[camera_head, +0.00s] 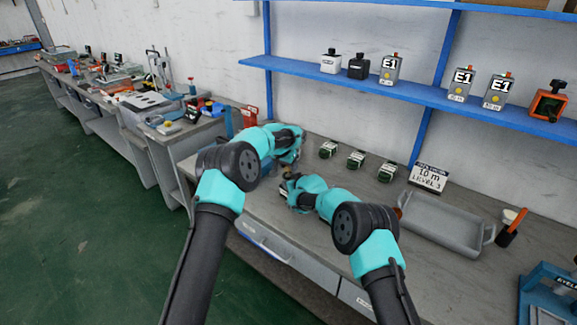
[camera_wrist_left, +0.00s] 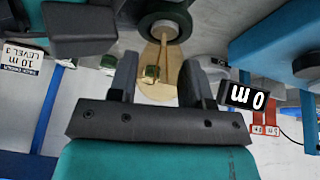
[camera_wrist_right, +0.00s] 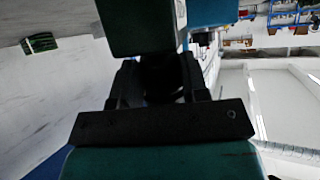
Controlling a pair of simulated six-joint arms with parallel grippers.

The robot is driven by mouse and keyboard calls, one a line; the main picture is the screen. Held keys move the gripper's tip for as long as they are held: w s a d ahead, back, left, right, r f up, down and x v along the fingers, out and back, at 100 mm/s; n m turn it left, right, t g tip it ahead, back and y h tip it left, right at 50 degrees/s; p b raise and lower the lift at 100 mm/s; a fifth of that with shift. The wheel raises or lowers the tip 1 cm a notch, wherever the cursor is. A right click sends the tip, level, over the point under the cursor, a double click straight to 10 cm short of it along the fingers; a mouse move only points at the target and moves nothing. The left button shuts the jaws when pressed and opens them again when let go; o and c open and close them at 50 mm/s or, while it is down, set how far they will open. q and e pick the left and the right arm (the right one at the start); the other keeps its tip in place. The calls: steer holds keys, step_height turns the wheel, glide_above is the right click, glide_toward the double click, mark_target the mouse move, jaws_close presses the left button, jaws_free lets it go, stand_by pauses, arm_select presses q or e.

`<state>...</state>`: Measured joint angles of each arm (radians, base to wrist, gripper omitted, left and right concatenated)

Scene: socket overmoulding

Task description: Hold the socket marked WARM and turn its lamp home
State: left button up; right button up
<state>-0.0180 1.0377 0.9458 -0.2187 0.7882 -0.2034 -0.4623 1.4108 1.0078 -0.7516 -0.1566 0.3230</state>
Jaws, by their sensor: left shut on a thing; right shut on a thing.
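Both my grippers meet over the workbench in the head view. My left gripper (camera_head: 288,166) is shut on a lamp, whose pale tan bulb (camera_wrist_left: 158,62) lies between its fingers in the left wrist view. The bulb's far end meets a dark green ringed socket (camera_wrist_left: 164,22). No WARM mark can be read, and how deep the lamp sits in the socket cannot be told.
A sign reading "10 m LEVEL 3" (camera_head: 428,178) stands behind a grey tray (camera_head: 440,226) at right. A blue shelf (camera_head: 430,92) runs above. The bench between sockets and tray is mostly clear.

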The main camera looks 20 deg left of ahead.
arm_select(q)
steer(key=o, duration=0.9)
steer(key=v, duration=1.2)
arm_select(e)
steer(key=o, duration=1.1)
steer(key=shift+c, duration=0.2)
steer(key=shift+s+d+r, duration=0.1)
